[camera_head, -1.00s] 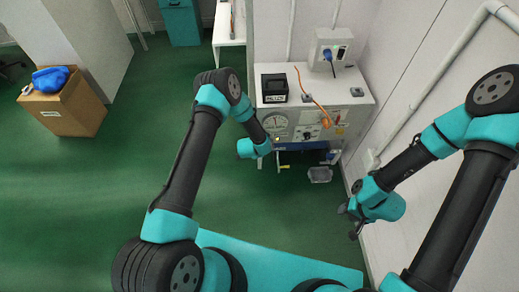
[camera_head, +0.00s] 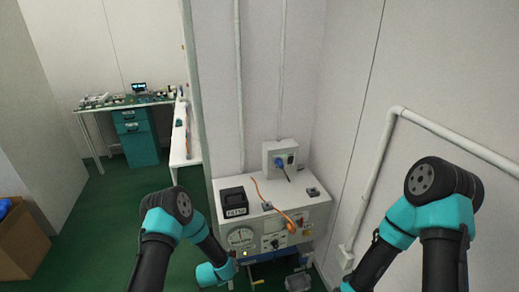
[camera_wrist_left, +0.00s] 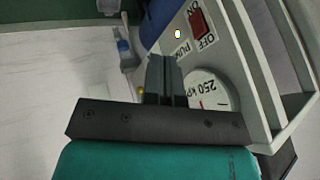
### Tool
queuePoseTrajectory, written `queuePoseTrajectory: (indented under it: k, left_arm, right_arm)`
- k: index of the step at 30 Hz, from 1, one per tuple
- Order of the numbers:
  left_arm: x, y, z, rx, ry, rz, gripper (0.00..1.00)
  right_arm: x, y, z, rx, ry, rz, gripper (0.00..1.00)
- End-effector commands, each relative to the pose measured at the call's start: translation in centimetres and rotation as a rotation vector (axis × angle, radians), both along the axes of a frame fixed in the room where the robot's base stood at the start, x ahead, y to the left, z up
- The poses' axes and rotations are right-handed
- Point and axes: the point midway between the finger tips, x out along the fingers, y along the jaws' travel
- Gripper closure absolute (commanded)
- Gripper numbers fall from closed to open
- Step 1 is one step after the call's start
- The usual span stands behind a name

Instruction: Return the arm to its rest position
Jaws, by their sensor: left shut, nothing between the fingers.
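My left arm reaches to the front of the white machine (camera_head: 322,210) in the head view; its gripper is hidden there behind the teal wrist. In the left wrist view my left gripper (camera_wrist_left: 167,60) is shut and empty, its fingers together. They show in front of the machine's panel, beside the round gauge (camera_wrist_left: 212,88) marked 250 kPa and below a red ON/OFF switch (camera_wrist_left: 197,22). I cannot tell whether they touch the panel. The gauge also shows in the head view (camera_head: 240,237). My right arm is at the lower right, with its gripper out of the frame.
On the machine top are a black box (camera_head: 233,202), an orange cable (camera_head: 270,204) and small grey blocks. A socket box (camera_head: 280,158) is on the wall behind. A white pipe (camera_head: 372,182) runs along the right wall. A cardboard box (camera_head: 22,240) stands at far left; green floor lies between.

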Motion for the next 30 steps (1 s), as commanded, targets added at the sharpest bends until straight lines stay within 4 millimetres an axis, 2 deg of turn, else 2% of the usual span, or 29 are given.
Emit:
queuePoseTrajectory:
  k: [5, 12, 21, 25, 30]
  left_arm:
    - [-4.0, 1.1, 2.3, -0.131, 0.133, 0.164, 1.0]
    - [-11.9, 2.7, 6.4, -0.323, 0.378, 0.48, 1.0]
    - [-22.2, 4.3, 11.9, -0.475, 0.67, 0.904, 1.0]
    - [-25.0, 4.6, 13.5, -0.5, 0.745, 1.024, 1.0]
    - [-26.1, 4.7, 14.0, -0.507, 0.772, 1.075, 1.0]
  right_arm:
    - [0.0, 0.0, 0.0, 0.0, 0.0, 0.0, 0.57]
    - [0.0, 0.0, 0.0, 0.0, 0.0, 0.0, 0.57]
    - [0.0, 0.0, 0.0, 0.0, 0.0, 0.0, 0.57]
    - [0.0, 0.0, 0.0, 0.0, 0.0, 0.0, 0.57]
    - [0.0, 0.0, 0.0, 0.0, 0.0, 0.0, 0.57]
